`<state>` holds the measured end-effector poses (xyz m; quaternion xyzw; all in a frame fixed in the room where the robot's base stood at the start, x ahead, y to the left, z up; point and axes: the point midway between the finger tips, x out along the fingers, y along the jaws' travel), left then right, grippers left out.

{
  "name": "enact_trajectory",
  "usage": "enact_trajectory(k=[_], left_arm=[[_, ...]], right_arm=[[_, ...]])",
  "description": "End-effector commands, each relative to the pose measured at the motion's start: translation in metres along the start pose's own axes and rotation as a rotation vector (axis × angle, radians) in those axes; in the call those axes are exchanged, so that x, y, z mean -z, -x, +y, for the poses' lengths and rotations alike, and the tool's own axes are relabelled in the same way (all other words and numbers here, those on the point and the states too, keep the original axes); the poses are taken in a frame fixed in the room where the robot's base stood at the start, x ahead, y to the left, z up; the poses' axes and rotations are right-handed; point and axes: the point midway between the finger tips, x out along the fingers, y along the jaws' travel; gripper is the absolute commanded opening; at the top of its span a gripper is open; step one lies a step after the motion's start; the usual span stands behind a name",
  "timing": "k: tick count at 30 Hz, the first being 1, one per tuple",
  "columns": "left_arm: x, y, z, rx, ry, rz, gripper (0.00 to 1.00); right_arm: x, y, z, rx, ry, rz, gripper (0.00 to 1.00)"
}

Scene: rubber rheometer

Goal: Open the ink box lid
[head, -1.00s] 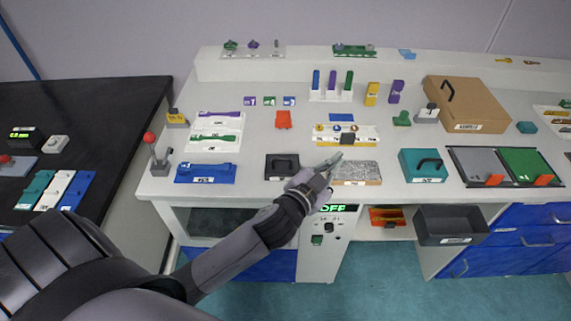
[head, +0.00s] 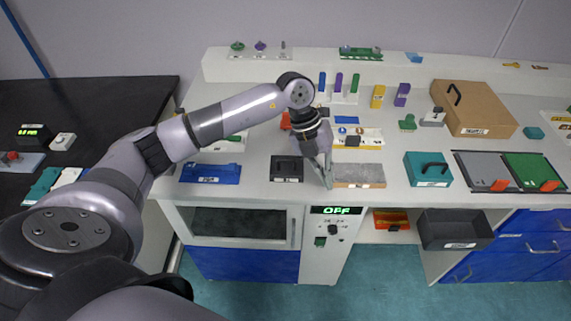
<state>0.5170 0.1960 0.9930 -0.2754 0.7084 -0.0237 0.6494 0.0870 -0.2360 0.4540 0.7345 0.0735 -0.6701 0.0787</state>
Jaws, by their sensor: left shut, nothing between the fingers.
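A small black box (head: 286,170) with a dark handle and a white front label stands near the front edge of the bench; it looks like the ink box, though I cannot read the label. Its lid looks closed. My left gripper (head: 326,178) points down just right of the black box, at the left end of a grey speckled slab (head: 358,172). It is shut and empty, apart from the black box. My right gripper is out of view.
A blue tray (head: 210,174) lies left of the black box. Grey and green panels (head: 485,168) lie at the right, with a cardboard box (head: 472,108) behind. The bench's front edge is close.

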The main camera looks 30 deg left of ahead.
Motion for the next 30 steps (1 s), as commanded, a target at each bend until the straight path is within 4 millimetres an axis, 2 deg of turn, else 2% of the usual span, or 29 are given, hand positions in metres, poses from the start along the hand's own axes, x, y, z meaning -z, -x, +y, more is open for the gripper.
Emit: enact_trajectory(k=[1, 4, 6, 10, 14, 17, 27, 28, 30], left_arm=[[-0.013, 0.017, 0.024, -0.101, 0.038, -0.033, 0.0], [-0.027, 0.043, 0.062, -0.262, 0.112, -0.076, 0.0], [-0.032, 0.056, 0.079, -0.334, 0.151, -0.096, 0.0], [-0.034, 0.065, 0.093, -0.394, 0.186, -0.11, 0.0], [-0.034, 0.055, 0.099, -0.398, 0.188, -0.107, 0.0], [-0.035, 0.04, 0.105, -0.398, 0.187, -0.105, 0.0], [-0.039, -0.027, 0.132, -0.395, 0.185, -0.105, 0.0], [-0.046, -0.016, 0.128, -0.391, 0.186, -0.111, 0.0], [-0.055, -0.008, 0.127, -0.391, 0.186, -0.112, 0.0]], right_arm=[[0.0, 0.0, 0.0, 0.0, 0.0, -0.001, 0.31], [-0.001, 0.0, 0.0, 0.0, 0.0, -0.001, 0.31], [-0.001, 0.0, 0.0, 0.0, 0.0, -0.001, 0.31], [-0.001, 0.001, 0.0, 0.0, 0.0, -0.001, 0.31], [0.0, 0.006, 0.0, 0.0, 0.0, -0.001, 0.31], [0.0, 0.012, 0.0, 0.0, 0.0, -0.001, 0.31], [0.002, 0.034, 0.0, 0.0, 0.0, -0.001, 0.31], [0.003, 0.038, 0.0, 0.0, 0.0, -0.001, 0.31], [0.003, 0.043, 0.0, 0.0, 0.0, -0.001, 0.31]])
